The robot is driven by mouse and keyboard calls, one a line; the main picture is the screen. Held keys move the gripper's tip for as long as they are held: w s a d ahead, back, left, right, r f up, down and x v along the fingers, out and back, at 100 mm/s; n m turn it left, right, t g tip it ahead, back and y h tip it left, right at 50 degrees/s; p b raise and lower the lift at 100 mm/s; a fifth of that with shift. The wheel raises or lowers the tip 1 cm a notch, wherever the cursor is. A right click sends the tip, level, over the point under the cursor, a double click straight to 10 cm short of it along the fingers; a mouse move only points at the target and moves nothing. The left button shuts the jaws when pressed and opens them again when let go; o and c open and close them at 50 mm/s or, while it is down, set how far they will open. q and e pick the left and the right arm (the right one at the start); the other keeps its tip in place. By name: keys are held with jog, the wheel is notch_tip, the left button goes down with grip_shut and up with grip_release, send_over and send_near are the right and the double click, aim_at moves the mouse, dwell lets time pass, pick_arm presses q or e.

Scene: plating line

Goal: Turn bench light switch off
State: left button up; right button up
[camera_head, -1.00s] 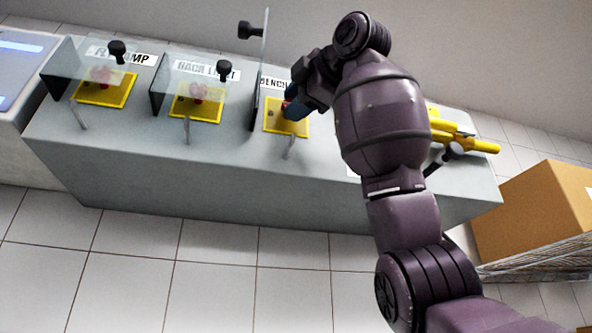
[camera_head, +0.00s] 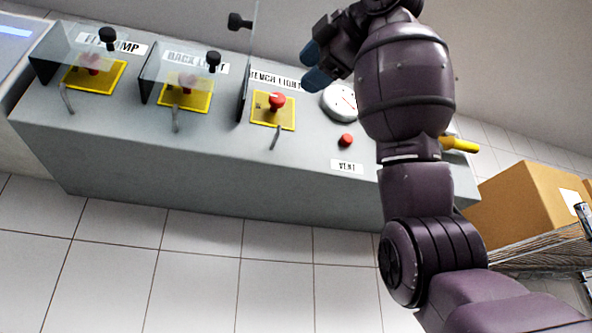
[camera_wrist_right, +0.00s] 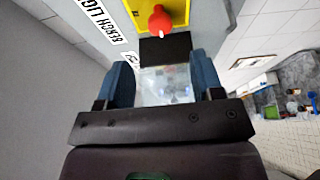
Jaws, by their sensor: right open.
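The bench light switch is a red knob (camera_head: 277,101) on a yellow plate (camera_head: 265,121), below the BENCH LIGHT label (camera_head: 276,82). Its clear cover (camera_head: 249,65) stands raised on the plate's left side. A small metal lever (camera_head: 275,138) is at the plate's front edge. My right gripper (camera_head: 318,65) is open and empty, above and to the right of the knob, apart from it. In the right wrist view the red knob (camera_wrist_right: 160,21) shows beyond the open fingers (camera_wrist_right: 165,84). My left gripper is not in view.
Pump and back light switches (camera_head: 92,65) (camera_head: 188,82) sit to the left under lowered clear covers. A round gauge (camera_head: 339,101) and a small red button (camera_head: 345,140) are to the right. A cardboard box (camera_head: 525,205) stands at far right.

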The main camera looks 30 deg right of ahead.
jog(key=shift+s+d, duration=0.2)
jog(key=shift+s, duration=1.05)
